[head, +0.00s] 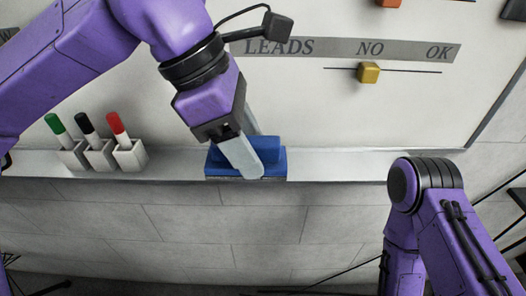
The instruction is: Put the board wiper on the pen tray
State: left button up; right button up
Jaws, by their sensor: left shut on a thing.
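The blue board wiper (273,161) is at the pen tray (340,168), near the middle of the head view. My left gripper (258,155) comes down from above with its pale fingers either side of the wiper's raised grip and is shut on it. The wiper's grey underside shows along its lower edge, at the tray's front edge. I cannot tell whether the wiper rests on the tray or is held just above it. My right arm is folded at the lower right; its gripper is out of view.
Three holders with a green marker (55,125), a black marker (86,126) and a red marker (117,126) stand on the tray's left part. A whiteboard behind has a grey label strip (345,48) and a yellow block (369,72). The tray's right part is clear.

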pick_arm(q)
jog(key=w+f+p, duration=0.1)
jog(key=w+f, duration=0.1)
jog(key=w, duration=0.1)
jog(key=w+d+f+p, duration=0.1)
jog(key=w+f, duration=0.2)
jog(key=w, duration=0.1)
jog(key=w+d+f+p, duration=0.1)
jog(key=w+f, duration=0.1)
jog(key=w, duration=0.1)
jog(key=shift+w+f+p, duration=0.2)
jog(key=shift+p, duration=0.1)
jog(key=shift+w+f, duration=0.2)
jog(key=shift+f, duration=0.1)
jog(key=f+p, duration=0.1)
jog(key=f, duration=0.2)
jog(key=shift+w+d+f+p, duration=0.15)
jog(key=shift+w+f+p, duration=0.1)
jog(key=shift+w+p, duration=0.15)
jog(key=shift+f, duration=0.3)
jog(key=o, duration=1)
jog(key=shift+r, duration=0.1)
jog(key=b+v, duration=0.1)
jog(key=v, duration=1.1)
jog(key=shift+b, duration=0.4)
